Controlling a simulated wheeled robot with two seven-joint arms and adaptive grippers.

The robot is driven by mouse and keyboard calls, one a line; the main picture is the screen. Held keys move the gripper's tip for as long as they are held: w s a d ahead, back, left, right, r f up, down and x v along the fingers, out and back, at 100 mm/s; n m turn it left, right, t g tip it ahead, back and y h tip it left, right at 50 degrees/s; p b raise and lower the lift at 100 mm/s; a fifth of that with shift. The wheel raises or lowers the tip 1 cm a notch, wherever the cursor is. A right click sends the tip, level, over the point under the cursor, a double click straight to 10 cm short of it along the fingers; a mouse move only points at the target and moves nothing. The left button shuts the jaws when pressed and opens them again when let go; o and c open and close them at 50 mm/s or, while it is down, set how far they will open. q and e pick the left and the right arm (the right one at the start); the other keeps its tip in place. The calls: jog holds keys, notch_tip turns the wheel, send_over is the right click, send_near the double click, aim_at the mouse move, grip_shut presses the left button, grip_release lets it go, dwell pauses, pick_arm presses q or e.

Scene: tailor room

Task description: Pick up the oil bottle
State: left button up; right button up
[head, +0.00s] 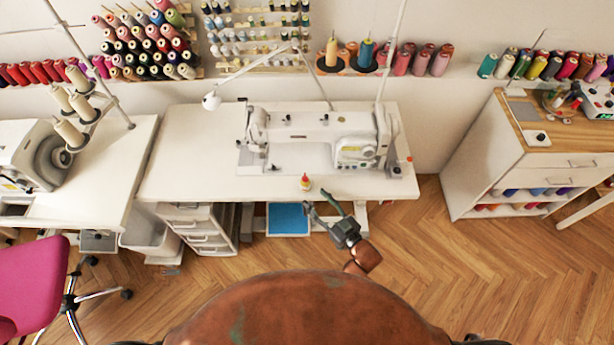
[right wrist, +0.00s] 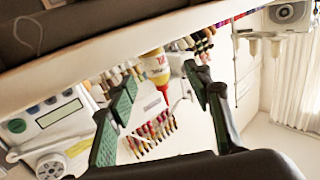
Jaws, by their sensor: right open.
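The oil bottle (head: 305,183) is small, with a pale yellow body and a red tip, and stands upright near the front edge of the white sewing table (head: 190,160). My right gripper (head: 319,203) is open and empty just in front of that edge, close to the bottle and slightly to its right in the head view. In the right wrist view, the picture is turned over, and the bottle (right wrist: 154,66) shows between and beyond the two open fingers (right wrist: 160,80). The fingers do not visibly close on it. My left gripper is not in view.
A white sewing machine (head: 310,135) stands behind the bottle on the table. A lamp (head: 212,101) and thread racks (head: 150,45) are at the back. Drawers (head: 203,230) are under the table. A pink chair (head: 30,280) is at left, a cabinet (head: 500,165) at right.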

aim_at(308, 186)
jog(key=shift+w+a+r, duration=0.25)
jog(key=shift+w+a, duration=0.35)
jog(key=shift+w, duration=0.25)
jog(key=shift+w+a+r, duration=0.1)
jog(key=shift+w+a, duration=0.1)
jog(key=shift+a, duration=0.1)
jog(key=shift+w+a+r, duration=0.15)
jog(key=shift+w+a, duration=0.1)
jog(key=shift+w, duration=0.5)
jog(key=w, duration=0.1)
jog(key=w+a, duration=0.1)
jog(key=w, duration=0.1)
jog(key=shift+a+r, duration=0.35)
jog(key=shift+w+a+b, duration=0.2)
jog(key=shift+a+b, duration=0.05)
jog(key=shift+b, duration=0.05)
jog(key=shift+w, duration=0.1)
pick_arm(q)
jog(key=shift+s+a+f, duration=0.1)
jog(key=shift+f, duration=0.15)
pick_arm(e)
jog(key=c, duration=1.2)
